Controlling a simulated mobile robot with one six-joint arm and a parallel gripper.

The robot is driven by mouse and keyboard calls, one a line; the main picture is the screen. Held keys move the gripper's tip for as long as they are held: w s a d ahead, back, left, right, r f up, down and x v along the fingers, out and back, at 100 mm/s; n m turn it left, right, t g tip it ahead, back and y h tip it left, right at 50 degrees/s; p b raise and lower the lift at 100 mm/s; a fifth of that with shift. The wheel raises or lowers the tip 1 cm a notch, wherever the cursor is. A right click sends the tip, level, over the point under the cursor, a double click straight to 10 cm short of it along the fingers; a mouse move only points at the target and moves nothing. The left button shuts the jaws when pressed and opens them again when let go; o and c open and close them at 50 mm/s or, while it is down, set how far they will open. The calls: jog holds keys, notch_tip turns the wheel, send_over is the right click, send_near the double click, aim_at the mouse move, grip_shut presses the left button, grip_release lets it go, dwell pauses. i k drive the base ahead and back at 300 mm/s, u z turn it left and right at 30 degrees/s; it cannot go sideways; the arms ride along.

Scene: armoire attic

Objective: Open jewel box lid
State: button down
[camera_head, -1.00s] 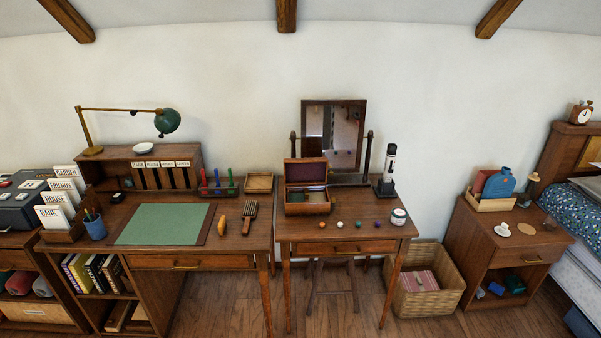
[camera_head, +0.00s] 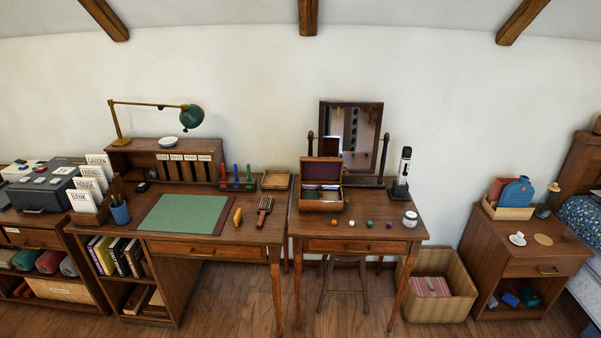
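The jewel box (camera_head: 320,205) is a brown wooden box on the small dressing table (camera_head: 372,236), left of its middle and in front of the mirror. Its lid (camera_head: 321,170) stands raised at the back, with a dark reddish inner face toward me. The open inside shows a pale part and a greenish part, too small to make out. My gripper is not in the picture.
Several small coloured balls (camera_head: 351,223) lie in a row before the box, with a white jar (camera_head: 410,219) at the right. A wicker basket (camera_head: 455,305) stands on the floor.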

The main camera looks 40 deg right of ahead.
aim_at(313, 170)
jog(key=z, duration=0.7)
jog(key=k, duration=0.15)
jog(key=u, duration=2.05)
jog(key=k, duration=0.65)
jog(key=z, duration=0.6)
jog(key=k, duration=0.7)
jog(key=z, duration=0.8)
jog(key=i, duration=1.2)
